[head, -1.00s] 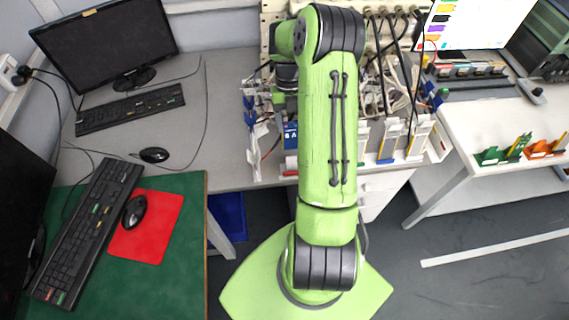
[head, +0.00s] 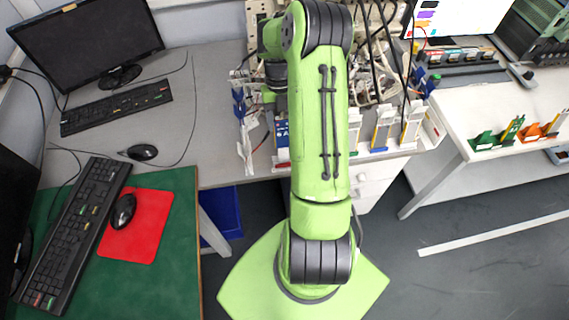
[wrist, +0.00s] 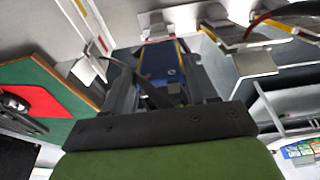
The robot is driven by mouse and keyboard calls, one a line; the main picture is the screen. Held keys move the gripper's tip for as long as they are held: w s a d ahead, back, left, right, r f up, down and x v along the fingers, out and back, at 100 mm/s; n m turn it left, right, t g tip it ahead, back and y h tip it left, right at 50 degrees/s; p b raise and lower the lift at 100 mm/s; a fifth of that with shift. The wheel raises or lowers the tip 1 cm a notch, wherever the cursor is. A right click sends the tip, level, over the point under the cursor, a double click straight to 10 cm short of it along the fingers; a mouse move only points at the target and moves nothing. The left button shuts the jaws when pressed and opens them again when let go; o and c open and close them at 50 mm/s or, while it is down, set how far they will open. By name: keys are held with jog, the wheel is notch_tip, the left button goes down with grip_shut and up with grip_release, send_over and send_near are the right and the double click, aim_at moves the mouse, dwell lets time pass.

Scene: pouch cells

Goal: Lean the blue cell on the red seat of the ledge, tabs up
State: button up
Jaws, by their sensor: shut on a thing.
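The blue cell (wrist: 160,62) sits between the two dark fingers of my gripper (wrist: 165,85) in the wrist view, and the gripper is shut on it. It has yellowish side edges and a small pale mark. In the head view the blue cell (head: 282,132) shows just left of my arm, at the front of the ledge. A red strip, likely the red seat (head: 283,162), shows just below it. I cannot tell whether the cell touches the seat. My arm hides the gripper fingers in the head view, and the tabs cannot be made out.
White upright holders (head: 412,122) with coloured strips stand along the ledge to the right. Cables and equipment (head: 375,60) crowd behind. A green desk (head: 175,235) with keyboard and red mat is at left. A white table (head: 500,180) with green and orange holders is at right.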

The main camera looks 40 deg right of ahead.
aim_at(283, 147)
jog(key=shift+b+x, duration=2.1)
jog(key=shift+x, duration=0.4)
jog(key=shift+f, duration=0.1)
jog(key=shift+b+x, duration=0.85)
jog(key=o, duration=1)
jog(key=shift+o, duration=0.2)
